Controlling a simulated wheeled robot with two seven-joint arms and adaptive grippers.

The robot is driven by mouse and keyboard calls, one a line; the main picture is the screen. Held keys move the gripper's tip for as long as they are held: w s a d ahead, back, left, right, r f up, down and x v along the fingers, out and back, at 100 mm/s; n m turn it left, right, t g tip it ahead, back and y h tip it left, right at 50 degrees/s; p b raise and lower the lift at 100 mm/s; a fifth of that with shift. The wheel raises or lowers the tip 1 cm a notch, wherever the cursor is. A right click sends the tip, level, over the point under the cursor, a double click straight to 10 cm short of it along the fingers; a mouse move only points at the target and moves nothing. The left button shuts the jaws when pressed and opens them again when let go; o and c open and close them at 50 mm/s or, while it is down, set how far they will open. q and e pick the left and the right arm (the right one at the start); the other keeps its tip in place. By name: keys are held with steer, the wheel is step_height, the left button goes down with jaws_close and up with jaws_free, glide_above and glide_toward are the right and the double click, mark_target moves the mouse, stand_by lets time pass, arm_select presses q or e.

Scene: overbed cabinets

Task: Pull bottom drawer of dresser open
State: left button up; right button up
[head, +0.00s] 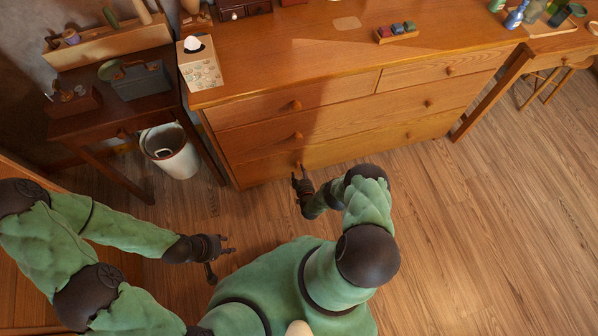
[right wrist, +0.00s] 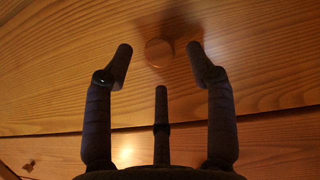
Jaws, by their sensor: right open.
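The wooden dresser (head: 330,115) stands against the wall, and all its drawers look shut. The bottom drawer (head: 350,152) is the lowest front, with a round knob near each end. My right gripper (head: 301,181) is open just in front of its left knob (head: 299,165). In the right wrist view, the round wooden knob (right wrist: 159,52) lies ahead, between and slightly beyond the open fingertips of the right gripper (right wrist: 159,58). No finger visibly touches it. My left gripper (head: 222,255) is open and empty, low over the floor at the left, away from the dresser.
The wooden floor (head: 480,220) to the right is clear.

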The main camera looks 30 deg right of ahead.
arm_select(q)
steer(key=shift+f+b, duration=0.45)
steer(key=shift+f, duration=0.25)
arm_select(e)
steer(key=shift+x, duration=1.45)
